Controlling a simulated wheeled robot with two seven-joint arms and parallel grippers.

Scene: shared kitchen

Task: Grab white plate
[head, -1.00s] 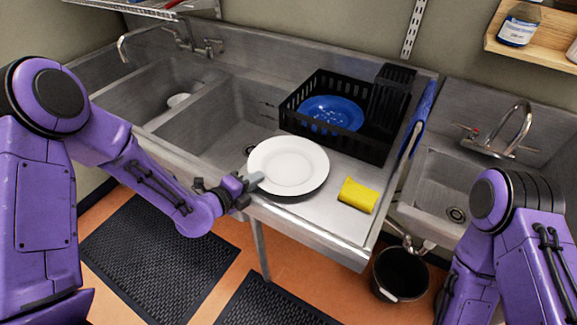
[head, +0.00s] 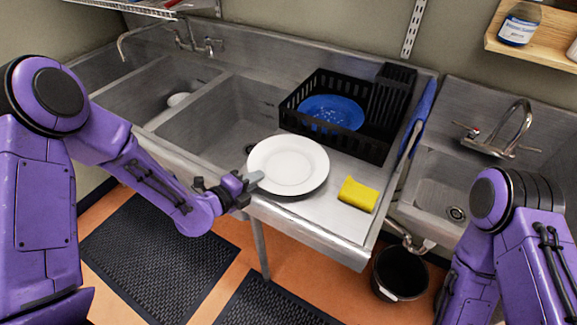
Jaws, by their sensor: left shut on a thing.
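A round white plate (head: 290,166) is at the front of the steel counter, beside the sink basin. A dark shadow shows below its front rim. My left gripper (head: 254,179) is at the plate's left front rim and is shut on it. The fingertips are small in the view and partly hidden by the rim. My right arm shows at the lower right, but its gripper is outside the view.
A black dish rack (head: 345,145) with a blue plate (head: 331,113) stands behind the white plate. A yellow sponge (head: 358,194) lies to the right. Two sink basins are on the left, a small sink (head: 456,185) on the right. A black bucket (head: 400,274) stands on the floor.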

